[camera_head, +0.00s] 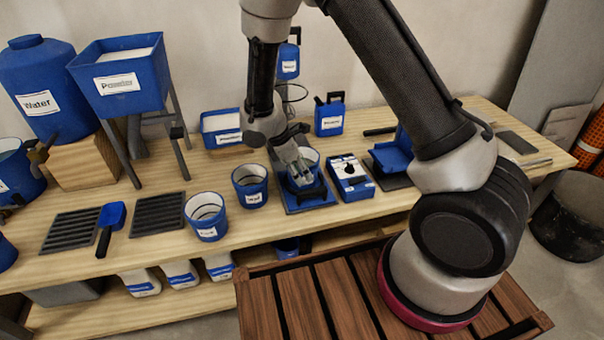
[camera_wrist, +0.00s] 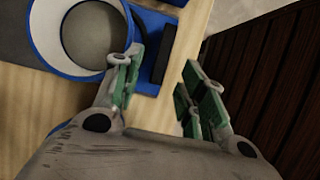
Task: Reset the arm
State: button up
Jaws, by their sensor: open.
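My gripper (camera_head: 298,172) is open and points down over the workbench, at a blue cup (camera_head: 312,158) on a blue stand. In the wrist view, the two green-padded fingers (camera_wrist: 165,82) are spread with nothing between them. The cup with a white inside and grey content (camera_wrist: 45,42) is at the upper left there. The left finger overlaps the edge of its rim; I cannot tell whether they touch. In the head view, the gripper hides part of the cup. My arm reaches over the bench from the right.
Two blue cups (camera_head: 250,186) (camera_head: 206,216) stand left of the gripper. A blue scale-like box (camera_head: 350,178) is close on its right. A water tank (camera_head: 38,88), a powder hopper (camera_head: 118,78) and a jug (camera_head: 329,117) stand behind. Dark ribbed trays (camera_head: 157,213) and a blue-headed tool (camera_head: 110,218) lie left.

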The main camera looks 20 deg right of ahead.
dwell(0.3)
jog(key=s+d+r+m+t+y, duration=0.1)
jog(key=s+d+r+m, duration=0.5)
jog(key=r, duration=0.5)
jog(key=s+d+r+m+t+y, duration=0.2)
jog(key=s+d+r+m, duration=0.4)
jog(key=s+r, duration=0.3)
jog(key=s+d+r+m+t+y, duration=0.1)
jog(key=s+d+r+m, duration=0.5)
jog(key=r, duration=0.8)
jog(key=shift+s+d, duration=0.2)
jog(key=shift+s, duration=1.05)
